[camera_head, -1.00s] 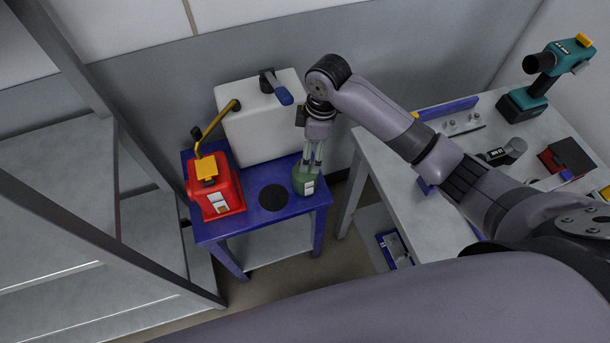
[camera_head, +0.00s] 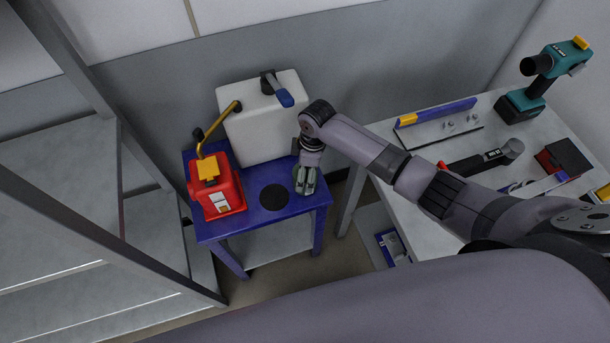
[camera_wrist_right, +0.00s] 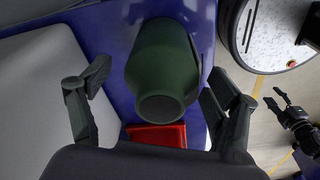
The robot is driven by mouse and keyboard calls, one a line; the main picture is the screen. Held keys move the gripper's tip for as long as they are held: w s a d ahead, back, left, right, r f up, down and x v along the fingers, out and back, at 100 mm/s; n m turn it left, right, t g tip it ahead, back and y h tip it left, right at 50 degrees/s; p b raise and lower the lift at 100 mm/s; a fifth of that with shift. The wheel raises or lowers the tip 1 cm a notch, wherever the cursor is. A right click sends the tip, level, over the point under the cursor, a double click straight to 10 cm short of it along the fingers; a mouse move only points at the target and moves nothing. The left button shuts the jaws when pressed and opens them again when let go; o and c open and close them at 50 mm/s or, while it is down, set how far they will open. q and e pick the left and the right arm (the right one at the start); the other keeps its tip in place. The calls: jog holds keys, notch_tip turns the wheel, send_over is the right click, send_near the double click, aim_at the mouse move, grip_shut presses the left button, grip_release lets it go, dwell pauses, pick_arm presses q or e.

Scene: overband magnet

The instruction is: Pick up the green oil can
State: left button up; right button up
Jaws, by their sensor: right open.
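The green oil can (camera_head: 314,181) stands on the right end of the small blue table (camera_head: 235,227), mostly hidden by my right gripper (camera_head: 306,190) in the head view. In the right wrist view the green can (camera_wrist_right: 165,60) is between the two spread fingers of my right gripper (camera_wrist_right: 160,112). Gaps show between the can and both fingers. My left gripper (camera_wrist_right: 280,98) shows small at the right edge of the wrist view, away from the can; its jaw opening is unclear.
A red can (camera_head: 222,190) with a yellow spout and a white container (camera_head: 265,130) with a blue-handled tap share the table. A black disc (camera_head: 273,197) lies left of the green can. A grey shelf stands at left, a tool-laden workbench (camera_head: 400,210) at right.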

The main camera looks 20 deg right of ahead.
jog(key=c, duration=1.4)
jog(key=shift+r, duration=0.1)
